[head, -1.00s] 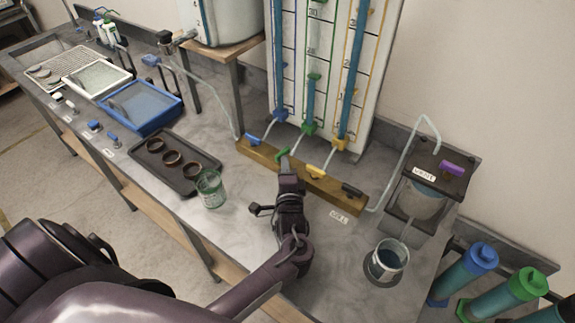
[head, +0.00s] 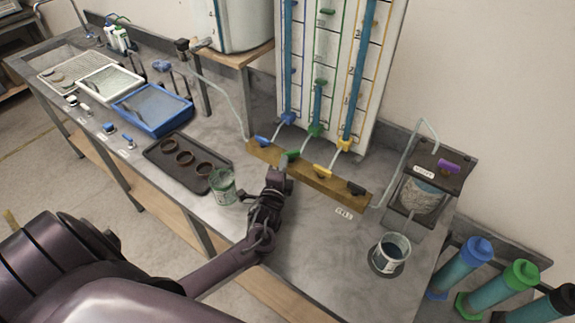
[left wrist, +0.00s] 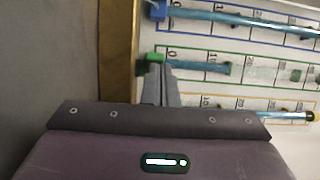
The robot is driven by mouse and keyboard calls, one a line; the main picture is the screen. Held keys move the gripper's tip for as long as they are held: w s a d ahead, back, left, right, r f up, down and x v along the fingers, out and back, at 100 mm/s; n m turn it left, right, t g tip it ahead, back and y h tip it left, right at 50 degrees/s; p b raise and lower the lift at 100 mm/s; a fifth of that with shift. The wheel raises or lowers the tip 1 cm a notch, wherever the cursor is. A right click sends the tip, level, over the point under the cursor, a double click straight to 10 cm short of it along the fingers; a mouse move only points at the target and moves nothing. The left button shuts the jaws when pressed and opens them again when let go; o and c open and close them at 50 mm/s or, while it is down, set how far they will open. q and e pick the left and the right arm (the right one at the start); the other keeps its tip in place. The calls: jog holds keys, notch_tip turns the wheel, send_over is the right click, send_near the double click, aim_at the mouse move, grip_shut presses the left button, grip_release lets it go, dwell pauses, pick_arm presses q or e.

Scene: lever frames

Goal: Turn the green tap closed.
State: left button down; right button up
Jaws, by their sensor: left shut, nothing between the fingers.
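The green tap (head: 291,155) is on the wooden block (head: 310,178) in front of the tube board, between the blue tap (head: 262,141) and the yellow tap (head: 322,171). Its handle looks roughly in line with the block, partly covered by my fingers. My left gripper (head: 284,162) is shut and empty, its fingertips at the front side of the green handle; I cannot tell whether they touch. In the left wrist view the shut fingers (left wrist: 159,72) end by a green part (left wrist: 153,57) at the foot of the green-lined tube. My right gripper is not in view.
A black tap (head: 356,188) is at the block's right end. A glass jar (head: 222,187) stands close left of my gripper, beside a dark tray (head: 160,150) with rings. A cup (head: 391,252) stands at right. The bench between my wrist and the cup is clear.

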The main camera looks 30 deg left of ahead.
pick_arm(q)
jog(key=shift+w+a+f, duration=0.1)
jog(key=shift+w+a, duration=0.1)
jog(key=shift+a, duration=0.4)
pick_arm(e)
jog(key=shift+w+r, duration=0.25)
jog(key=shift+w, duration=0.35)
pick_arm(q)
jog(key=shift+a, duration=0.1)
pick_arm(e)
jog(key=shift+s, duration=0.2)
pick_arm(q)
jog(key=shift+s, duration=0.1)
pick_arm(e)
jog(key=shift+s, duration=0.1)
